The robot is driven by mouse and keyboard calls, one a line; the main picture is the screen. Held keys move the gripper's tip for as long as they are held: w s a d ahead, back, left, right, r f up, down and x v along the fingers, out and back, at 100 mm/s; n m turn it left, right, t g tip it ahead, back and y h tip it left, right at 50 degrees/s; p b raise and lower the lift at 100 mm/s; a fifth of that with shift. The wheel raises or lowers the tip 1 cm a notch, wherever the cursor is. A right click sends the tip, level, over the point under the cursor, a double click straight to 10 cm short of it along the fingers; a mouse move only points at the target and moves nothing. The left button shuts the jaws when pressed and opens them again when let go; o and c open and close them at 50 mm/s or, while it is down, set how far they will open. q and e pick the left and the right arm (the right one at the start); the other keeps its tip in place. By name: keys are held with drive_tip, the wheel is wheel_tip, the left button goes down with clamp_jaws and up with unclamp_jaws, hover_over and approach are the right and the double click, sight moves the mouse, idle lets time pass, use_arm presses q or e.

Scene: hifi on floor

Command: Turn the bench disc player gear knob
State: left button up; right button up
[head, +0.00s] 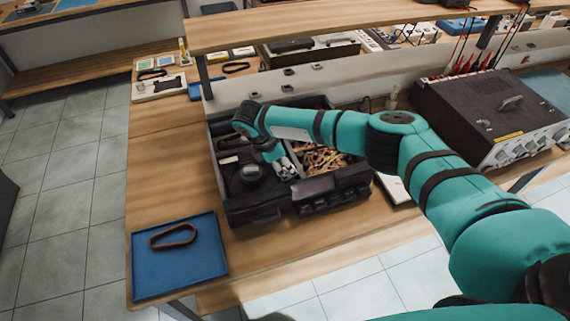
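The disc player (240,217) is a black open-topped chassis on the wooden bench, with a jumble of parts and wiring inside its right half. A dark round part (250,173) sits in its left half; it may be the gear knob, but it is too small to be sure. My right arm reaches in from the right, across the chassis. My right gripper (283,168) points down into the chassis, just right of the round part. Its fingers are small and partly hidden by my wrist, so I cannot tell if they are open or touching anything. My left gripper is out of view.
A blue tray (150,281) with a brown belt (173,236) lies at the bench's front left corner. A dark bench instrument (470,105) with knobs stands at the right. A shelf (330,22) runs above the back. Bare wood lies left of the chassis.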

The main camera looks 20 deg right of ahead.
drive_tip(key=shift+c, duration=0.3)
clamp_jaws()
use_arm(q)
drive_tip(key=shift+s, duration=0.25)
